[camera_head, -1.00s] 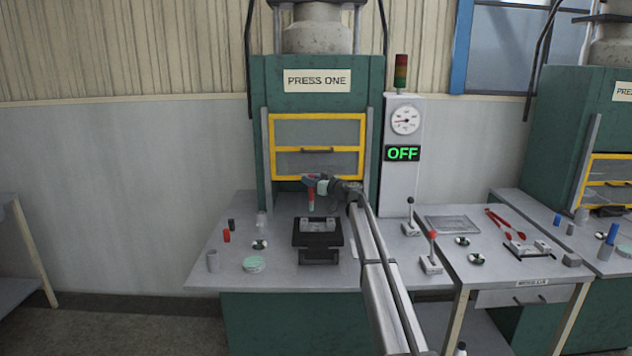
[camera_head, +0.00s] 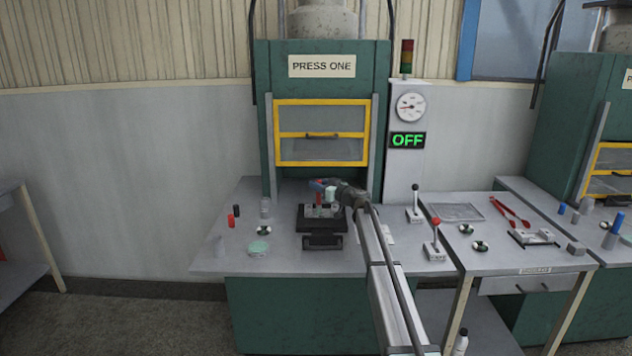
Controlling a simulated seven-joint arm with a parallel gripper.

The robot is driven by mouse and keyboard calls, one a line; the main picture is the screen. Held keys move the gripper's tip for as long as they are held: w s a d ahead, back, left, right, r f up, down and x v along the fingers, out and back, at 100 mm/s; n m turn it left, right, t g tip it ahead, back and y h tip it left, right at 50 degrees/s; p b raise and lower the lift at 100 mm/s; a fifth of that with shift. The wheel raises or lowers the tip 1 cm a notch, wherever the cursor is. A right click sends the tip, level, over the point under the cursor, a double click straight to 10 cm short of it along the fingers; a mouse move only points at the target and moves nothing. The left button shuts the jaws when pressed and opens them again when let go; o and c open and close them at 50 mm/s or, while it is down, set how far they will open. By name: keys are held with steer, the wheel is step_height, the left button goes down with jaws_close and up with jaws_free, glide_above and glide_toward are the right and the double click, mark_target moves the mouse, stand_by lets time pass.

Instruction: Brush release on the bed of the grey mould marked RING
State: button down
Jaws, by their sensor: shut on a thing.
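My gripper (camera_head: 325,187) is shut on a slim upright red thing (camera_head: 319,198), which looks like the brush. It hangs tip-down over a grey mould (camera_head: 328,212) on a black plate (camera_head: 322,241) in front of the left press. I cannot tell whether the tip touches the mould, and its lower end is too small to make out. No RING mark can be read. Another grey mould (camera_head: 533,237) lies on a dark frame on the right bench. A pale green round thing (camera_head: 258,247) sits left of the black plate.
Two levers (camera_head: 435,240) stand to the right. The press's yellow-framed guard (camera_head: 321,133) is above. Red tongs (camera_head: 511,212) lie on the right bench.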

steer(key=w, duration=0.2)
steer(key=w+a, duration=0.1)
steer(key=w, duration=0.1)
steer(key=shift+w, duration=0.2)
steer(key=shift+d, duration=2.35)
steer(key=shift+a, duration=2.45)
step_height(320, 180, up, 8)
steer(key=shift+s, duration=0.15)
stand_by(0.4)
